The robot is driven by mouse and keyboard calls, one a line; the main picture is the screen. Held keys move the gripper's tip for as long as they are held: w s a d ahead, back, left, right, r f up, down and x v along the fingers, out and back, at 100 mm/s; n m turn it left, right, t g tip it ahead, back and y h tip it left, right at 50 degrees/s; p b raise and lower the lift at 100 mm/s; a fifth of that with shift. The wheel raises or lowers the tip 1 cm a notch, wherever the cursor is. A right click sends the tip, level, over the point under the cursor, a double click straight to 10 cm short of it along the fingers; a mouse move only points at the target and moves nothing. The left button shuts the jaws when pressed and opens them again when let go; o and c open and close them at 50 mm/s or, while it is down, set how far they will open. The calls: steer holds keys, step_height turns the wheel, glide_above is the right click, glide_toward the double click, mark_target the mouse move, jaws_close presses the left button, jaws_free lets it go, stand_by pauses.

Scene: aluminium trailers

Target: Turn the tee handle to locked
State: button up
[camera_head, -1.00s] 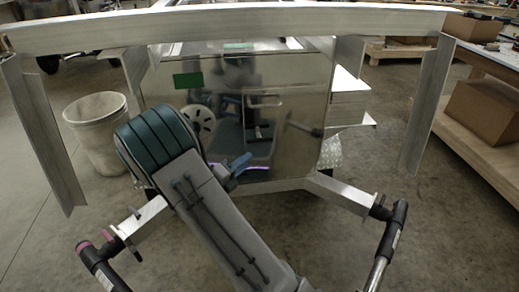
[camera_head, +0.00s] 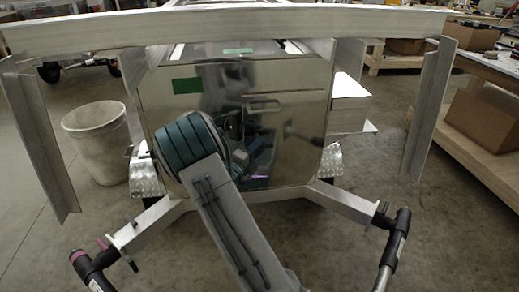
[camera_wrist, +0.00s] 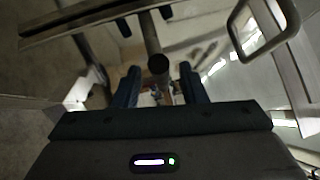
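In the wrist view my gripper (camera_wrist: 160,88) is open, with one dark blue finger on each side. A dark, round-ended bar (camera_wrist: 158,65) shows just beyond and between the fingertips. It looks like part of the tee handle, but I cannot tell for sure, nor whether the fingers touch it. In the head view my arm reaches toward the shiny trailer panel (camera_head: 300,98), and its bulky wrist hides my gripper. A slim bar (camera_head: 300,134) shows on the panel's right; I cannot tell if it is a fitting or a reflection. The handle's angle is unclear.
A loop-shaped grab handle (camera_head: 262,107) shows on the panel; a loop also appears at top right in the wrist view (camera_wrist: 265,30). A metal beam (camera_head: 230,28) crosses above. A bin (camera_head: 97,140) stands left, and a workbench with boxes (camera_head: 482,118) stands right.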

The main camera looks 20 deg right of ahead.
steer(key=shift+w+d+r, duration=0.1)
steer(key=shift+w+d, duration=0.15)
steer(key=shift+d, duration=0.2)
jaws_close()
